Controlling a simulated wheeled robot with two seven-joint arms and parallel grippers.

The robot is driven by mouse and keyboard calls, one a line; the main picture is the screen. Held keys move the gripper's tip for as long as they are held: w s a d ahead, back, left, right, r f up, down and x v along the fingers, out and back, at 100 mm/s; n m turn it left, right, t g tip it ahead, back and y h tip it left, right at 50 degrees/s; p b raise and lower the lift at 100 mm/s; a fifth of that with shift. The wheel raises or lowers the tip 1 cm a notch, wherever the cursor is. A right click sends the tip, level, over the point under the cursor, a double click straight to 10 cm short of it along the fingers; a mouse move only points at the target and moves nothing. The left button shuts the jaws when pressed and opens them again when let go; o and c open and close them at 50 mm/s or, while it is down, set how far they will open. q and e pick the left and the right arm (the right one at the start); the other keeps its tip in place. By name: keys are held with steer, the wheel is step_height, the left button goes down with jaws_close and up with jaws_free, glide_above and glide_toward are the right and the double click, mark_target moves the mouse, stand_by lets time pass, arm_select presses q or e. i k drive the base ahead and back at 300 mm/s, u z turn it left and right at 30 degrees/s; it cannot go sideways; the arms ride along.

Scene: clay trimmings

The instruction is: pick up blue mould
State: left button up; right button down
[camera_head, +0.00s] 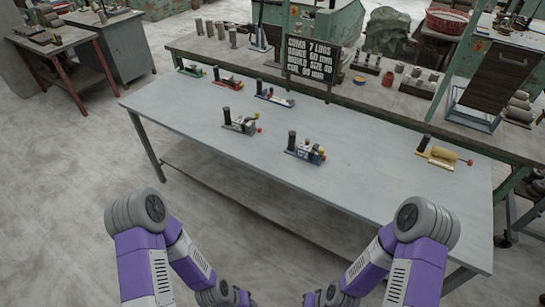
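Several small moulds with dark upright posts stand on the long grey table (370,190). One with blue parts (275,98) is toward the back, just left of the sign. Another with a blue base and pale parts (306,152) is nearer the front edge, with a red knob at its right end. Which of these is the blue mould I cannot tell for sure. My two arms reach down to the bottom edge of the view, on the near side of the table and well short of both. The fingers of both grippers are outside the view.
Other moulds on the table are a green one (190,71), a red one (227,84), a greyish one (241,124) and a yellow one (442,156). A black lettered sign (313,60) stands at the table's back edge. The table's front left is clear.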

mark_target(305, 151)
steer(key=u, duration=2.1)
steer(key=i, duration=0.15)
steer(key=z, duration=1.35)
steer(key=i, duration=1.1)
steer(key=z, duration=0.8)
